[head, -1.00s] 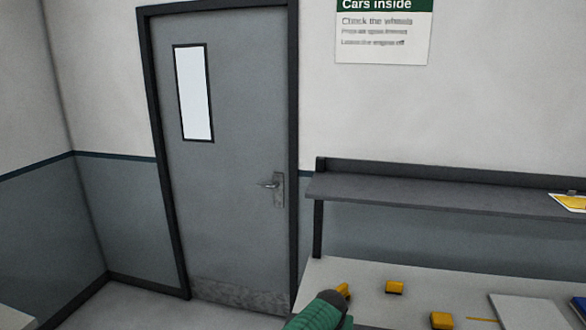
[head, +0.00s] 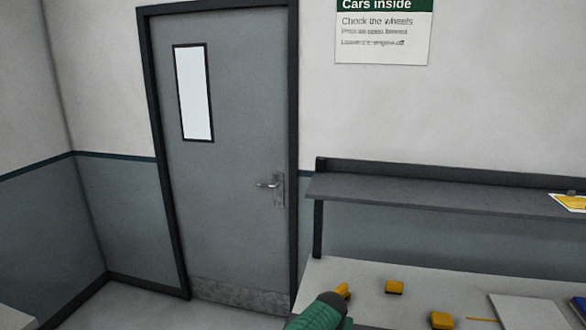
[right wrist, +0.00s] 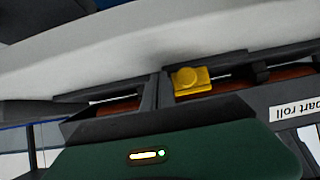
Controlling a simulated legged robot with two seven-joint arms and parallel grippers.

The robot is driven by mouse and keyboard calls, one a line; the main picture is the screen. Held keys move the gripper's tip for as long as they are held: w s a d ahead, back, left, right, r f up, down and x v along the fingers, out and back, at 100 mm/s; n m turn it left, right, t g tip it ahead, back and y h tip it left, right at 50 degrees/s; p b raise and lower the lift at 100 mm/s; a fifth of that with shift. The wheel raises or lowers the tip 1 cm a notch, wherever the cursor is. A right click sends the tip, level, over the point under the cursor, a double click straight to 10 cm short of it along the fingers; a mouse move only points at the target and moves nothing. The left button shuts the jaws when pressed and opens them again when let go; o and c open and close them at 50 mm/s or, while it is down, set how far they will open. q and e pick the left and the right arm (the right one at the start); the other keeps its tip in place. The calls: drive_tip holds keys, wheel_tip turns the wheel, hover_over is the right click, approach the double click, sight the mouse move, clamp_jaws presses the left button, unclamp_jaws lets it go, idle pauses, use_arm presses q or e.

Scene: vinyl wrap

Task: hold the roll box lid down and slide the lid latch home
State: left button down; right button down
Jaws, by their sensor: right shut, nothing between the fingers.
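The dark grey roll box (right wrist: 235,107) crosses the right wrist view, with a partly cut-off "part roll" label at right. A yellow latch (right wrist: 192,80) with a round knob sits on its upper part. Brown strips show through gaps on both sides of a dark divider. I cannot tell whether the lid is fully down.
The bench (head: 365,275) holds small yellow blocks (head: 395,287) (head: 441,320), a thin orange stick (head: 482,319) and a grey panel (head: 525,310). A dark shelf (head: 430,200) runs above it. A closed grey door (head: 230,150) stands at left.

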use_arm(q)
drive_tip(key=shift+f, duration=0.35)
drive_tip(key=shift+s, duration=0.1)
drive_tip(key=shift+s+f, duration=0.1)
drive_tip(key=shift+s+a+f, duration=0.25)
drive_tip(key=shift+s+f, duration=0.5)
drive_tip(key=shift+s, duration=0.1)
drive_tip(key=shift+s+a+f, duration=0.2)
drive_tip(key=shift+s+f, duration=0.5)
drive_tip(key=shift+s, duration=0.1)
idle(5.8)
